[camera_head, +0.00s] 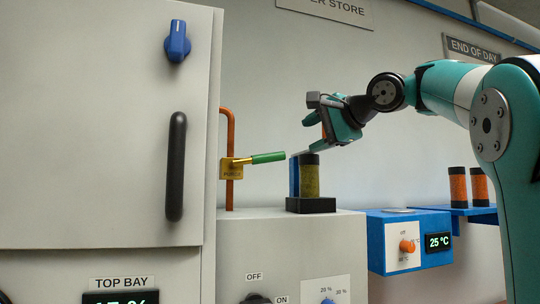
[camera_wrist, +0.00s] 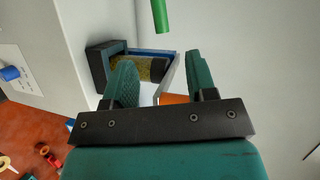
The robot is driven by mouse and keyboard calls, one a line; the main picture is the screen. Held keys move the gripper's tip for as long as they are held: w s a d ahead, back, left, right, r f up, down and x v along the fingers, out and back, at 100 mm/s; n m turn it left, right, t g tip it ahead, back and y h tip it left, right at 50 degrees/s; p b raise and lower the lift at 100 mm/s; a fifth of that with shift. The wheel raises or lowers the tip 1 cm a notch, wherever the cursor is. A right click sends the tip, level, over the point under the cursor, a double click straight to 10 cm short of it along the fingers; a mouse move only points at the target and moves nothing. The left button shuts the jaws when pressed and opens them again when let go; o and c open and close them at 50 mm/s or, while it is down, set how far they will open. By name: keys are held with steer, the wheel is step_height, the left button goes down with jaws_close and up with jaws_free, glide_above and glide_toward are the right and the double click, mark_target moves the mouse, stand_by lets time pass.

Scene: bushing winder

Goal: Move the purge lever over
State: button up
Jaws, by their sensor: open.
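The purge lever (camera_head: 266,157) has a green handle that points right and slightly up from a brass valve body (camera_head: 232,171) marked PURGE, on a copper pipe. The handle's end also shows at the top of the wrist view (camera_wrist: 160,15). My gripper (camera_head: 307,142) is open, to the right of the handle's tip and apart from it. In the wrist view my gripper (camera_wrist: 160,75) has its two fingers spread, with the green handle beyond the fingertips. The valve body is out of the wrist view.
A yellowish bushing (camera_head: 309,178) stands in a black holder (camera_head: 311,205) on the grey cabinet, just below my gripper. A large grey cabinet door (camera_head: 100,130) with a black handle stands left of the pipe. A blue shelf unit (camera_head: 408,240) is at right.

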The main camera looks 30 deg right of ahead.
mark_target(273, 156)
steer(key=p+x, duration=0.2)
steer(key=x, duration=1.4)
steer(key=shift+a+p, duration=0.1)
steer(key=shift+p, duration=0.2)
steer(key=shift+c, duration=0.3)
jaws_close()
